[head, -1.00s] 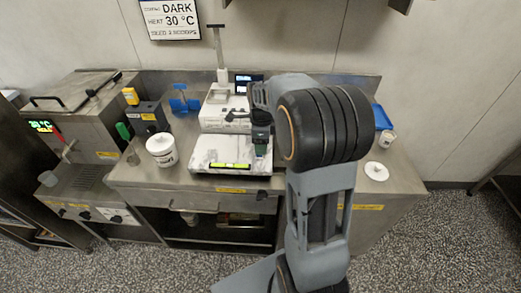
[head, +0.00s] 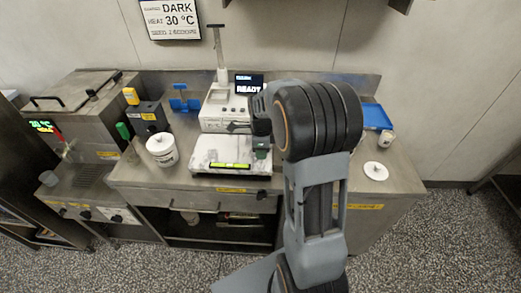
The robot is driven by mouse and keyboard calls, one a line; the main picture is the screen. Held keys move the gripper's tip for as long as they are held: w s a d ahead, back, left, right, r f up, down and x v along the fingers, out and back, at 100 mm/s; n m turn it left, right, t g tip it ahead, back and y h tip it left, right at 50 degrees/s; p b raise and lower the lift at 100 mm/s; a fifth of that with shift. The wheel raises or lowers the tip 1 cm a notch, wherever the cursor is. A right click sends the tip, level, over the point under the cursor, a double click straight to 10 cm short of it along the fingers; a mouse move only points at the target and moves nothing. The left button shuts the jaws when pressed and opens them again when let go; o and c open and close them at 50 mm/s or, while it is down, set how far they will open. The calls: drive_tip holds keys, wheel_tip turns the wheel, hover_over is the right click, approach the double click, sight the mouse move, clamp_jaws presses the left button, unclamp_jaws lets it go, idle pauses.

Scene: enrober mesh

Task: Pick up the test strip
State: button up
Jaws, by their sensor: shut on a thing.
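My gripper (head: 236,127) reaches left from the end of my arm, over the white bench machine's front edge and the back of the marble slab. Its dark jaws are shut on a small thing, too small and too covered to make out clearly. The test strip does not show plainly apart from the jaws. My arm covers the area just right of the slab.
The white machine (head: 212,113) has a screen (head: 249,84) reading READY. The marble slab (head: 205,158) carries a yellow-green bar (head: 230,165). A white tub (head: 161,150), blue stand (head: 184,103), blue tray (head: 377,117) and white lid (head: 376,171) share the steel bench.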

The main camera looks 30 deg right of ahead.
drive_tip(key=shift+c, duration=1.4)
